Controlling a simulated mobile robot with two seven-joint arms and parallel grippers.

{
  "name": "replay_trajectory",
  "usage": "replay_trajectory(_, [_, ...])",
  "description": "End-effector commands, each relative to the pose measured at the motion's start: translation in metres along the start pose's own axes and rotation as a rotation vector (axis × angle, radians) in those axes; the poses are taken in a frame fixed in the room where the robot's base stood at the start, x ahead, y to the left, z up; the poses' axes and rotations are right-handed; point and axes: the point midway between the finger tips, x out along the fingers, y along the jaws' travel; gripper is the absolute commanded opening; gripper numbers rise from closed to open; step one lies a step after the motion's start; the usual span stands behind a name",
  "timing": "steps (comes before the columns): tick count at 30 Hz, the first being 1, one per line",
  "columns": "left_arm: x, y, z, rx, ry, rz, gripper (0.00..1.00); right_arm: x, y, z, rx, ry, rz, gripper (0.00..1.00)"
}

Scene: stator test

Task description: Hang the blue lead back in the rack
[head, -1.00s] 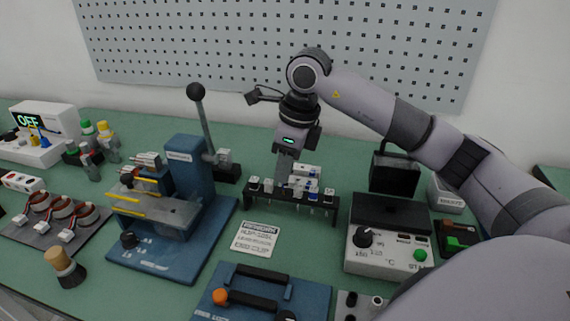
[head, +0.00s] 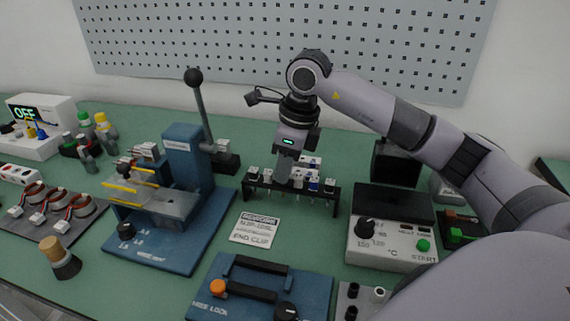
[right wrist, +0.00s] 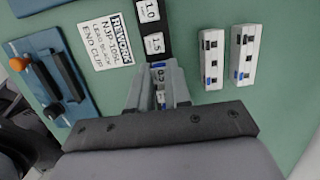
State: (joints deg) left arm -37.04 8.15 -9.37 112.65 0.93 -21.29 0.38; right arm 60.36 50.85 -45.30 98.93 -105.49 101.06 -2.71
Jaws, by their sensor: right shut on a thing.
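The black rack (head: 332,207) stands mid-bench on short legs, with several small white-topped leads along its top bar. One piece with a blue body (head: 313,185) shows at its right part. My right gripper (head: 283,180) points down at the rack, left of its middle. In the right wrist view, the right gripper (right wrist: 160,92) is shut on a small pale piece with a bit of blue, taken as the blue lead (right wrist: 158,67). The fingers hide most of it, and I cannot tell whether it sits in a slot. Rack labels 1.0 and 1.5 show beyond the fingertips.
Two white blocks (right wrist: 213,58) lie behind the rack. A white card (head: 254,230) and a blue fixture (head: 318,290) are in front. A blue lever press (head: 185,150) stands left, a control box (head: 390,245) right. Green bench around the card is clear.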

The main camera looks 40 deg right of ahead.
Motion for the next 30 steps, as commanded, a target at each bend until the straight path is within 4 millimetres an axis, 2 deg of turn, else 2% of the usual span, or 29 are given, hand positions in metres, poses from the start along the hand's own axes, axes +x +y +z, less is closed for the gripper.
replay_trajectory(5, [0.004, 0.0, 0.004, 0.0, 0.001, 0.0, 0.52, 0.008, 0.0, -0.002, 0.0, 0.0, 0.0, 0.0])
replay_trajectory(13, [0.003, 0.0, 0.004, 0.0, 0.001, 0.0, 0.52, 0.008, 0.0, -0.002, 0.0, 0.0, 0.0, 0.0])
replay_trajectory(14, [0.003, 0.0, 0.004, 0.0, 0.001, 0.0, 0.52, 0.008, 0.0, -0.002, 0.0, 0.0, 0.0, 0.24])
replay_trajectory(16, [0.003, 0.0, 0.004, 0.0, 0.0, 0.0, 0.52, 0.008, 0.0, -0.002, 0.0, 0.0, 0.0, 0.47])
replay_trajectory(28, [0.003, 0.001, 0.007, -0.007, -0.012, 0.002, 0.52, 0.008, 0.0, -0.002, 0.0, 0.0, 0.0, 0.47])
replay_trajectory(30, [0.0, 0.006, -0.005, -0.011, -0.009, 0.017, 0.52, 0.008, 0.0, -0.002, 0.0, 0.0, 0.0, 0.47])
